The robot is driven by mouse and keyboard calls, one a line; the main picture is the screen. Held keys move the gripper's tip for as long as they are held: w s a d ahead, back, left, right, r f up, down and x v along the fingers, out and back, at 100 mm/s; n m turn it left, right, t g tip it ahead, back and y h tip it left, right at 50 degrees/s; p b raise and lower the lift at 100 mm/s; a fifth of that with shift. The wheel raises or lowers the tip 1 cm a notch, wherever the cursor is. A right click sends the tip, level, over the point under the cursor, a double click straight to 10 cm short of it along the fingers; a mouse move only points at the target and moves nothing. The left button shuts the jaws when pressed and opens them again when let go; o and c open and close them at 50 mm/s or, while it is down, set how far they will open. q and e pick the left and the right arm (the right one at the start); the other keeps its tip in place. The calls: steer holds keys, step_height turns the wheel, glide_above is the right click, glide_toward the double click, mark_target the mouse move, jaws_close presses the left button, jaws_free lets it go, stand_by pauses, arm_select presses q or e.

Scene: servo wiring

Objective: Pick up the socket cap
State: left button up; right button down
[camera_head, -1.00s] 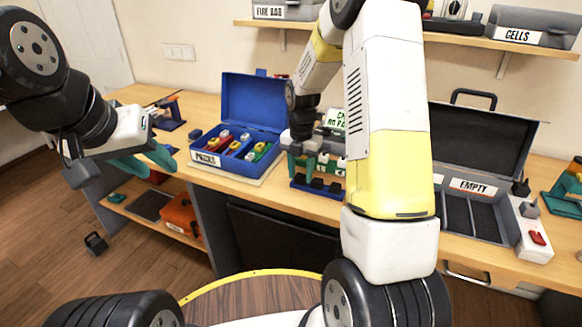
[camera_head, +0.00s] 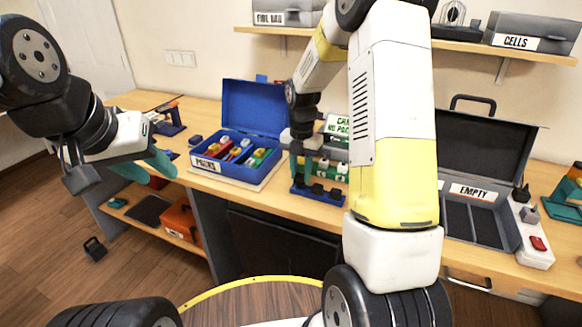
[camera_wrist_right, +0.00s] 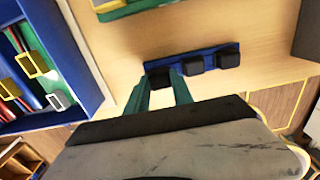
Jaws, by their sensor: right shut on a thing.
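Small black socket caps stand in a row on a blue strip (camera_wrist_right: 209,52) on the bench. In the right wrist view, the teal fingers of my right gripper (camera_wrist_right: 158,92) are shut on the leftmost black socket cap (camera_wrist_right: 158,74), which is still at the strip. The strip (camera_head: 318,198) also shows in the head view, below my right gripper (camera_head: 297,170). My left gripper (camera_head: 145,168) is at the left, in front of the bench. Its teal fingers are apart and nothing shows between them.
An open blue case (camera_head: 252,105) labelled PACKS stands left of the strip. An open grey case (camera_head: 478,125) labelled EMPTY is at the right, beside a white block with a red switch (camera_head: 538,243). A shelf (camera_head: 470,43) runs above. An orange toolbox (camera_head: 181,220) sits below the bench.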

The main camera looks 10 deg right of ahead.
steer(key=shift+r, duration=0.75)
steer(key=s+a, duration=0.3)
steer(key=s, duration=0.4)
steer(key=s+a+r, duration=0.1)
steer(key=s+a, duration=0.2)
steer(key=s, duration=0.5)
